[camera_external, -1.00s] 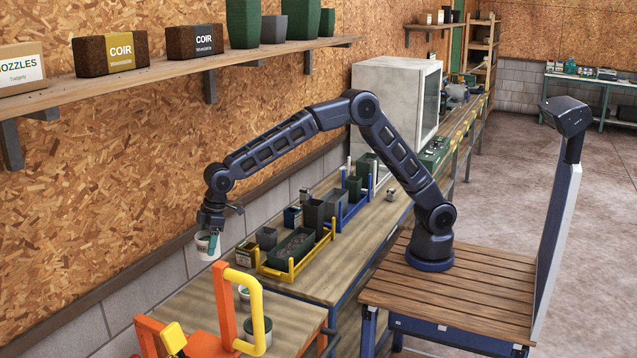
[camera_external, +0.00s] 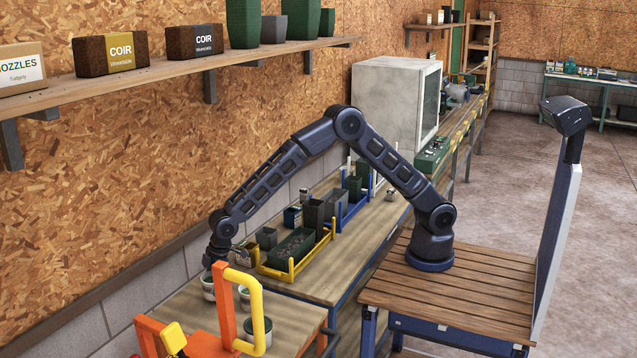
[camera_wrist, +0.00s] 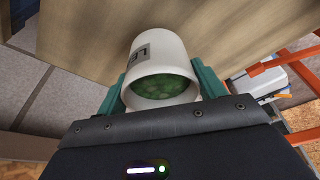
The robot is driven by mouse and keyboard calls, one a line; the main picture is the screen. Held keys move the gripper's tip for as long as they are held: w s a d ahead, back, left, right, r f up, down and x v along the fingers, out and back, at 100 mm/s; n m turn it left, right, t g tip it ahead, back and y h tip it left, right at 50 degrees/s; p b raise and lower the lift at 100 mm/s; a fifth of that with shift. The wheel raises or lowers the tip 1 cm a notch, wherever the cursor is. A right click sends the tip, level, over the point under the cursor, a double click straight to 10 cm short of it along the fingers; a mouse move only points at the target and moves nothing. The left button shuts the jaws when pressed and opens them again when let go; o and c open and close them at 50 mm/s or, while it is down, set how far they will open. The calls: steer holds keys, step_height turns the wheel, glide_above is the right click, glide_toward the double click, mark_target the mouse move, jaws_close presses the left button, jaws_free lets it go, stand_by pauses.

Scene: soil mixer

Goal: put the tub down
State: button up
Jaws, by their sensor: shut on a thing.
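A white tub (camera_wrist: 160,52) with a dark label and green contents sits between the two green fingers of my gripper (camera_wrist: 162,85) in the wrist view. My gripper is shut on it. In the external view the tub (camera_external: 208,287) is low at the wooden bench (camera_external: 185,312), near its back left edge by the wall. My gripper (camera_external: 216,268) there is partly hidden behind the orange frame. I cannot tell whether the tub's base touches the bench top.
An orange and yellow frame (camera_external: 228,312) stands just in front of my gripper. Two more tubs (camera_external: 257,334) stand around it on the bench. A yellow rack (camera_external: 291,268) with a dark green tray and several pots lie to the right.

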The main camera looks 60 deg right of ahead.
steer(key=shift+f, duration=1.3)
steer(key=shift+f, duration=0.2)
steer(key=o, duration=1.1)
steer(key=shift+r, duration=0.1)
steer(key=v, duration=1.2)
steer(key=shift+r, duration=0.15)
